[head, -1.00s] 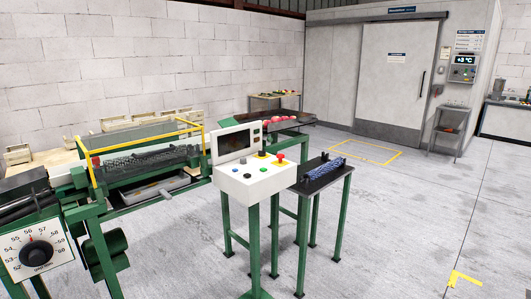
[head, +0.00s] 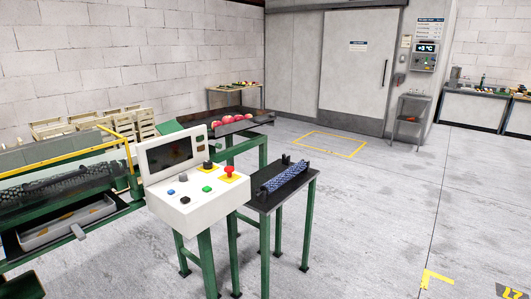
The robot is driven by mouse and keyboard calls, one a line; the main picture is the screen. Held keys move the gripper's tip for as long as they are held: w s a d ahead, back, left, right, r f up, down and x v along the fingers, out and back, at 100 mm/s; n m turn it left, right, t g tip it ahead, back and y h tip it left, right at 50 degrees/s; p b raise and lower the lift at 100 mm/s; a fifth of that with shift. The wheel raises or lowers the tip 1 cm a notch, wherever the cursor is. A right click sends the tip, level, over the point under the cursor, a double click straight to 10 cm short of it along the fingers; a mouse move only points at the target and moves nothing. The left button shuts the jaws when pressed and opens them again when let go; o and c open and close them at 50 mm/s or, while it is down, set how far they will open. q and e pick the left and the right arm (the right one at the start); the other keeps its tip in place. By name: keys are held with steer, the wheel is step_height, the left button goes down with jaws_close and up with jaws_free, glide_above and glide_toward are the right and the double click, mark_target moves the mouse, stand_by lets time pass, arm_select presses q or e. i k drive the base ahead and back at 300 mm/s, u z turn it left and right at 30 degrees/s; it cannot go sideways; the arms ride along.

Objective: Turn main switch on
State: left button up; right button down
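A white control console (head: 198,205) on green legs stands left of centre in the head view. It carries a dark screen (head: 169,154) and several controls. A red mushroom button (head: 229,170) sits on a yellow plate at its right. A black knob (head: 208,166) is near the screen's lower right corner. Green (head: 207,189), blue (head: 170,192) and black (head: 184,200) buttons are on the sloped face. The labels are too small to read, so I cannot tell which control is the main switch. Neither of my grippers is in view.
A small table (head: 262,206) with a blue roller chain (head: 284,178) stands right of the console. The green-framed sorting machine (head: 60,175) fills the left. Red apples lie in a dark tray (head: 250,125) behind. Open grey floor (head: 380,220) extends to the right.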

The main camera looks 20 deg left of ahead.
mark_target(207, 165)
steer(key=z, duration=0.1)
steer(key=i, duration=1.05)
steer(key=u, duration=1)
steer(key=i, duration=0.7)
steer(key=u, duration=0.8)
